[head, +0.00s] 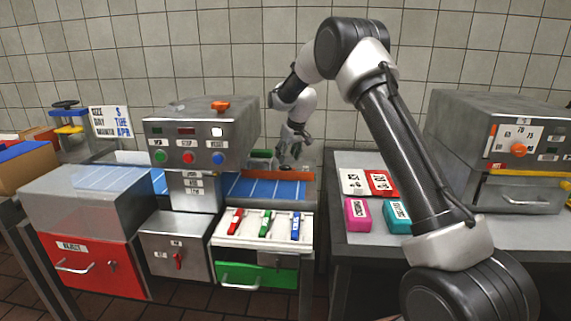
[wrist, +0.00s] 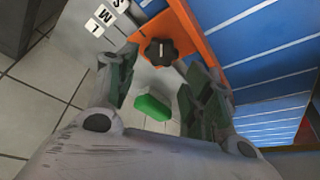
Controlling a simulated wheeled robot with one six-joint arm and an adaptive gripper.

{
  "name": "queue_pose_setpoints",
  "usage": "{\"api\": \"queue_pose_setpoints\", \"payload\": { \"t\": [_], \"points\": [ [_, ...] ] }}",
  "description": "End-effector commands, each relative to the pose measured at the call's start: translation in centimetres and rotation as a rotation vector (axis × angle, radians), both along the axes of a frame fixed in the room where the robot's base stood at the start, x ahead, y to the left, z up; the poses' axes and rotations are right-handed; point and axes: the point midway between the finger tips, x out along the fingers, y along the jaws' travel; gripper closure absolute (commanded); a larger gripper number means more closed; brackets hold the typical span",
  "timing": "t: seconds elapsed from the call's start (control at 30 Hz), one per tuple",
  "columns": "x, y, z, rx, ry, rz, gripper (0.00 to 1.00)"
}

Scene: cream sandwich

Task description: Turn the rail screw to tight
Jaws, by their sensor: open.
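The rail screw, a black knob with a pale line across its top (wrist: 160,51), sits by an orange rail (wrist: 198,36) in the wrist view. My gripper (wrist: 163,66) is open, its two fingers apart on the left and right of the knob's near side. I see no contact with the knob. In the head view my gripper (head: 291,146) hangs above the far right end of the blue belt (head: 262,186). The knob is too small to make out clearly there.
Tiles lettered S, M and L (wrist: 104,15) lie beside the rail. A green rounded piece (wrist: 153,107) shows between my fingers, farther below. In the head view a metal control box (head: 203,133) stands left of my gripper. A right-hand table (head: 345,235) holds several coloured blocks.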

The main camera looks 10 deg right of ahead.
Motion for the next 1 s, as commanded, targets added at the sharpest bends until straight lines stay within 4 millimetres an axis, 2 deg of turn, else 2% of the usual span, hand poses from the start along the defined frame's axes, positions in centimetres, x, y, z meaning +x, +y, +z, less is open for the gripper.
{"api": "queue_pose_setpoints", "payload": {
  "t": [0.1,0.3,0.6,0.67,0.8,1.0],
  "points": [
    [0.7,0.2,-2.0,-0.001,0.003,0.0,0.49],
    [1.5,0.5,-4.0,0.0,0.002,-0.001,0.49],
    [1.7,0.5,-4.4,0.0,0.001,-0.001,0.49],
    [1.7,0.5,-4.4,0.0,0.001,-0.001,0.57],
    [1.7,0.5,-4.4,0.0,0.002,-0.001,0.82],
    [1.7,0.5,-4.4,0.0,0.002,-0.006,0.82]
  ]
}}
